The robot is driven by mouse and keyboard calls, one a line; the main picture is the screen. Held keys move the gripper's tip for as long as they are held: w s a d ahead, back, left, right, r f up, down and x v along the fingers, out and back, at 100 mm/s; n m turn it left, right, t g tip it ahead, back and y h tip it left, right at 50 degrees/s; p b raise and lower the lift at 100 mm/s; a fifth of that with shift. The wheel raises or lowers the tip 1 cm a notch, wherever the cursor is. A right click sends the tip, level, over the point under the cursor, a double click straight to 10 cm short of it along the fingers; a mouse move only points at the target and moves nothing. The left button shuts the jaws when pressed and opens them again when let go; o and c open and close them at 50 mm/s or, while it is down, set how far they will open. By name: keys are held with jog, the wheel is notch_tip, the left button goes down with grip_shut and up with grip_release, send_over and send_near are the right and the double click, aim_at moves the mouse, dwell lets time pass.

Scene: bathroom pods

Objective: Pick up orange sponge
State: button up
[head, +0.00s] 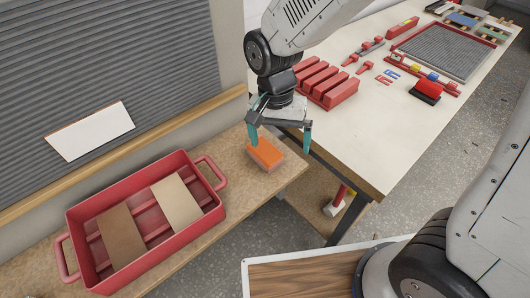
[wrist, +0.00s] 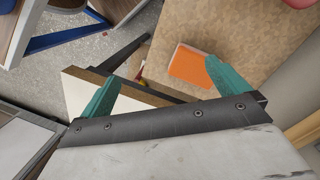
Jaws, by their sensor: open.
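The orange sponge (head: 265,153) lies on the tan board surface near its right end in the head view. It has an orange top and a paler edge below. In the wrist view the sponge (wrist: 190,66) lies beside the inner side of the right finger, apart from the left finger. My gripper (head: 280,136) is open, with its teal fingers pointing down above and around the sponge area. One finger shows near the sponge's upper left, the other to its right, past the board's edge. In the wrist view my gripper (wrist: 162,85) is wide open and holds nothing.
A red tray (head: 80,208) with two boards in it stands left of the sponge. A white-topped table (head: 375,150) with red blocks (head: 327,84) and tools stands at the right, close to my gripper. A grey ribbed panel and wooden ledge (head: 130,137) rise behind.

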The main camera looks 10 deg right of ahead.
aim_at(263, 150)
jog(key=w+a+m, duration=0.1)
jog(key=w+a+f+m+t, duration=0.1)
jog(key=m, duration=0.1)
jog(key=w+a+m, duration=0.1)
jog(key=w+m, duration=0.1)
jog(key=shift+w+a+f+y, duration=0.1)
jog(key=shift+a+f+y, duration=0.2)
jog(key=shift+f, duration=0.1)
jog(key=shift+w+f+m+t, duration=0.1)
jog(key=shift+w+m+t, duration=0.15)
jog(key=shift+m, duration=0.45)
notch_tip(263, 150, down, 8)
jog(key=shift+d+r, duration=0.15)
jog(key=shift+r, duration=0.05)
jog(key=c, duration=0.9)
jog(key=shift+w+r, duration=0.1)
jog(key=shift+r, duration=0.05)
